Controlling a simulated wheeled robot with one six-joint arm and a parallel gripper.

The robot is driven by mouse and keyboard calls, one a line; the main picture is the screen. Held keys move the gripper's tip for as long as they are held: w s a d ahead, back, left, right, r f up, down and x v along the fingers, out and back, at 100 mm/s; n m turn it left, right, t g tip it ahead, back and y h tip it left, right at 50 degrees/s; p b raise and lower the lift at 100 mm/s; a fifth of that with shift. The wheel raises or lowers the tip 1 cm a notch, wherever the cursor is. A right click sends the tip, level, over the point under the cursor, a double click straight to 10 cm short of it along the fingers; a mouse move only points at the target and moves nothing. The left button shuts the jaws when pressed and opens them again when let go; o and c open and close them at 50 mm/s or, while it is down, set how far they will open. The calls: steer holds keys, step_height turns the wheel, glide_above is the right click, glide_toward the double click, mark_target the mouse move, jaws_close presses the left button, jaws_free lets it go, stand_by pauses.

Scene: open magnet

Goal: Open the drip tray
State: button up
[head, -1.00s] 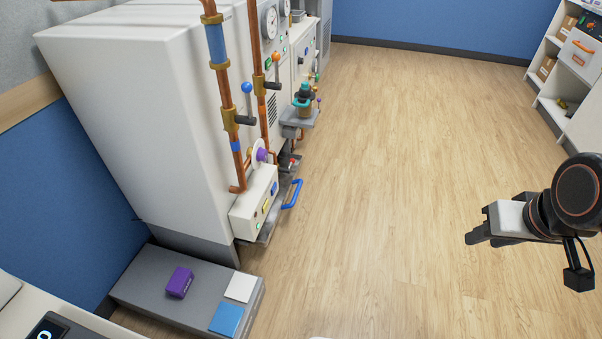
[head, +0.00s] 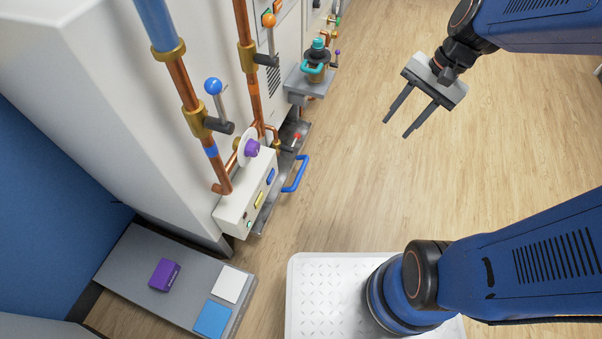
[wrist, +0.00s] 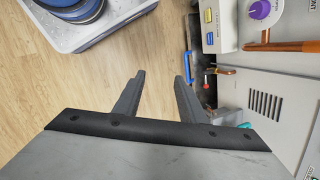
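The drip tray (head: 266,213) is a low grey tray at the foot of the white cabinet, under the white control box. Its blue bar handle (head: 296,174) sticks out over the floor on the right side. The handle also shows in the wrist view (wrist: 187,64), just beyond the right fingertip. My gripper (head: 396,129) is in the air over the floor, to the right of the handle and apart from it. Its two fingers (wrist: 160,77) are spread with nothing between them. Part of the tray is hidden under the control box and pipes.
The control box (head: 246,200) with a purple knob (head: 252,148) stands above the tray. Copper pipes with a blue-knobbed lever (head: 213,87) run up the cabinet. A shelf with a teal-handled pot (head: 317,62) is farther back. A grey platform (head: 190,290) lies in front. The wood floor right of the handle is clear.

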steer(key=w+a+f+m+g+y, duration=0.2)
steer(key=w+a+f+m+y, duration=0.15)
steer(key=w+f+m, duration=0.6)
steer(key=w+a+f+m+g+y, duration=0.2)
steer(key=w+f+m+y, duration=0.2)
steer(key=w+f, duration=0.55)
steer(key=m+t+y, duration=0.4)
steer(key=m+y, duration=0.1)
steer(key=m, duration=1)
glide_toward(301, 173)
steer(key=a+f, duration=0.1)
steer(key=a, duration=0.2)
steer(key=a+f, duration=0.1)
steer(key=a, duration=0.6)
steer(key=shift+w+f, duration=0.4)
jaws_close()
